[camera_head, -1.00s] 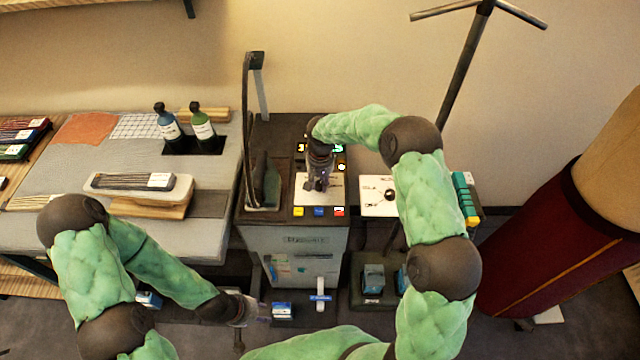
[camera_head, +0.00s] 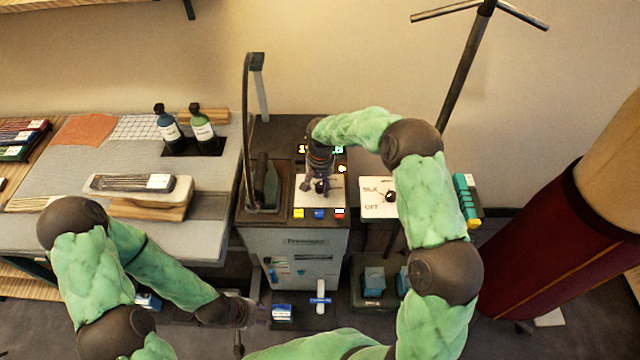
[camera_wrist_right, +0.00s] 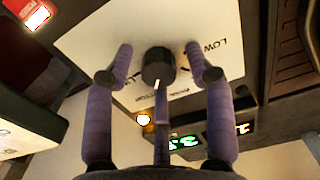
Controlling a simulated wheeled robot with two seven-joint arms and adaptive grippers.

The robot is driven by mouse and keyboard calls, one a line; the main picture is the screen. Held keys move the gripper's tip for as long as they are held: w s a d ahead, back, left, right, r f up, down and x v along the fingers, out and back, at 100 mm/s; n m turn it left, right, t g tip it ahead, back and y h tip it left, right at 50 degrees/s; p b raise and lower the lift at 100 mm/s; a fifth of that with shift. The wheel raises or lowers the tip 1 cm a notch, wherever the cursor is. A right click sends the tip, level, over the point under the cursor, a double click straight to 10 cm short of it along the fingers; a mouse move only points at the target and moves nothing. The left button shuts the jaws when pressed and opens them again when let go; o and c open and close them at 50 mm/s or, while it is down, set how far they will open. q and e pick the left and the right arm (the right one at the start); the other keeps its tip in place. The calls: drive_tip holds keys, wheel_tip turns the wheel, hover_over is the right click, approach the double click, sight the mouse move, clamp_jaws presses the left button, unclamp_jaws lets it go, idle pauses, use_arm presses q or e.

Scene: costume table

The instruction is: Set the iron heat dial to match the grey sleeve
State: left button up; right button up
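The black heat dial (camera_wrist_right: 157,66) sits on a white plate with LOW printed near it in the right wrist view. Its white pointer mark faces the bottom of that picture. My right gripper (camera_wrist_right: 158,52) has a finger on either side of the dial, with visible gaps; it is open. In the head view my right gripper (camera_head: 320,190) is over the iron station's white plate (camera_head: 303,199). My left gripper (camera_head: 258,313) is low, left of a small blue and white box (camera_head: 282,312); its fingers are too unclear to read. I cannot identify the grey sleeve with certainty.
Lit displays (camera_wrist_right: 183,143) show beside the plate. Yellow, blue and red buttons (camera_head: 319,213) line the station's front. An iron (camera_head: 271,184) stands on its left. Two bottles (camera_head: 202,128) and a padded board (camera_head: 168,190) are on the grey-covered table (camera_head: 75,222) at left.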

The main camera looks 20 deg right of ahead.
sight(321, 185)
wheel_tip(321, 185, up, 12)
idle(0.7)
drive_tip(key=shift+d, duration=0.1)
idle(0.3)
